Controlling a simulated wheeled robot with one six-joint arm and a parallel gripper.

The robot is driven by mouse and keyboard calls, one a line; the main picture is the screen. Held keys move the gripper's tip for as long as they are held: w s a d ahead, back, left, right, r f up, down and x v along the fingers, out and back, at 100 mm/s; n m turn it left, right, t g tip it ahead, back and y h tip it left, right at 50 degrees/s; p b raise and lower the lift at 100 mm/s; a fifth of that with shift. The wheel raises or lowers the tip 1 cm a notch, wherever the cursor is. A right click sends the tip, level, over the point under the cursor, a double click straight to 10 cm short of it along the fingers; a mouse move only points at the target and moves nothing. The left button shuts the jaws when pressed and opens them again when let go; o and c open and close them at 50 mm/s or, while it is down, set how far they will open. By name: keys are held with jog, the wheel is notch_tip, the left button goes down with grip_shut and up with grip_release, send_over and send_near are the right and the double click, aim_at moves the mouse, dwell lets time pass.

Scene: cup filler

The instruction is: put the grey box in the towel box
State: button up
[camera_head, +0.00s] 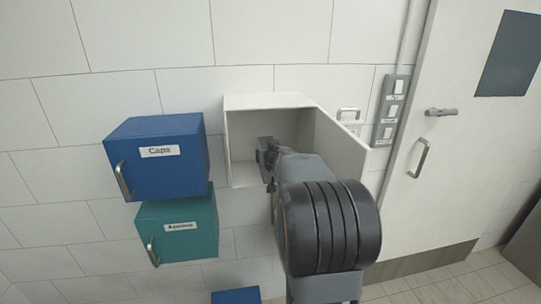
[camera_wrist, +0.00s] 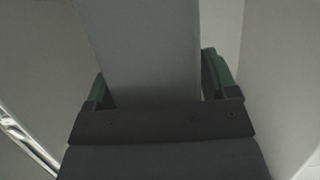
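The grey box (camera_wrist: 150,50) is a plain grey block in the wrist view, between the two green fingers of my gripper (camera_wrist: 158,88). The fingers press against its two sides. In the head view my gripper (camera_head: 267,155) is inside the mouth of an open white wall box (camera_head: 236,115); the grey box cannot be made out there behind my arm. The white box's door (camera_head: 340,142) stands open to the right, with a metal handle (camera_head: 349,111). No label shows on it, so I cannot read whether it is the towel box.
A shut blue box (camera_head: 185,175) labelled "Caps" and a shut teal box (camera_head: 185,245) hang to the left. Part of another blue box (camera_head: 236,296) shows below. Switches (camera_head: 392,108) and a white door (camera_head: 440,170) are to the right. Pale walls flank my gripper closely in the wrist view.

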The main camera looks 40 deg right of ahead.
jog(key=shift+o, duration=0.8)
jog(key=shift+r, duration=0.25)
jog(key=p+v, duration=0.3)
jog(key=v, duration=0.9)
jog(key=s+a+f+n+y, duration=0.1)
jog(key=a+y, duration=0.1)
jog(key=a, duration=0.4)
jog(key=a+f+n+g+y, duration=0.1)
jog(key=a+n+y, duration=0.15)
jog(key=a, duration=0.25)
jog(key=s+a+f+n+y, duration=0.1)
jog(key=a+y, duration=0.2)
jog(key=a, duration=0.3)
jog(key=s+a+f+g, duration=0.2)
jog(key=s+f+g, duration=0.1)
jog(key=s, duration=0.3)
jog(key=s+a+f+g+h, duration=0.1)
jog(key=s+a+f+g, duration=0.2)
jog(key=s, duration=0.3)
jog(key=shift+s+a+f+n, duration=0.2)
jog(key=shift+s+f+n, duration=0.15)
